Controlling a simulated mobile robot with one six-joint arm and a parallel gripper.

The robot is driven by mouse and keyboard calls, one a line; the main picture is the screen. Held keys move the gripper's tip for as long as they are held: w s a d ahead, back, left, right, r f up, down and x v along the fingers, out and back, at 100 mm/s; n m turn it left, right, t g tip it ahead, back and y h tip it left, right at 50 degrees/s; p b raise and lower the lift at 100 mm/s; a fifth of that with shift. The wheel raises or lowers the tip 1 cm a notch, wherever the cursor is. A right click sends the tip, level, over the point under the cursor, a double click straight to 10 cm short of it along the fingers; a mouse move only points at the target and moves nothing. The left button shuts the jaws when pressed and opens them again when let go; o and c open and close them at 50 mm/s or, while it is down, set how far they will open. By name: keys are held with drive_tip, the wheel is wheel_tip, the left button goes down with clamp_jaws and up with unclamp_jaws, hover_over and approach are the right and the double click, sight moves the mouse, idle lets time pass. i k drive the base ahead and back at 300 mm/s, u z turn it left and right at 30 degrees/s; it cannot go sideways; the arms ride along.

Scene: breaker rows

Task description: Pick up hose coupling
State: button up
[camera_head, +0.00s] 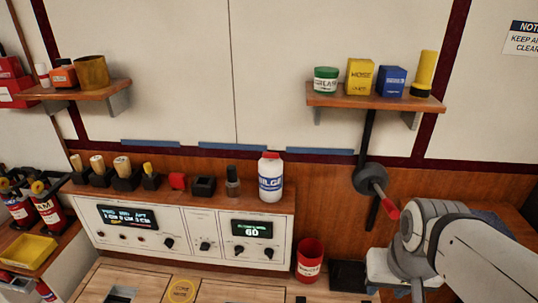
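A brass-coloured, short hollow cylinder (92,73) stands at the right end of the upper left wooden shelf (75,93). It looks most like the hose coupling, but I cannot read any label on it. An orange container (63,76) with a dark cap stands just left of it. My arm shows at the lower right, with a grey joint and a pale link, far from the cylinder. My gripper does not show in this view.
The right shelf (372,103) holds a green-labelled jar (326,80), yellow box (360,77), blue box (391,81) and yellow flashlight (425,72). Below are a white bottle (270,178), control panel (185,233), red bin (309,260) and red-tipped lever (384,200).

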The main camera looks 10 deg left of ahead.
sight(232, 180)
drive_tip(key=z, duration=0.35)
drive_tip(key=k, duration=1.75)
drive_tip(key=u, duration=0.8)
drive_tip(key=i, duration=1.65)
drive_tip(key=u, duration=0.05)
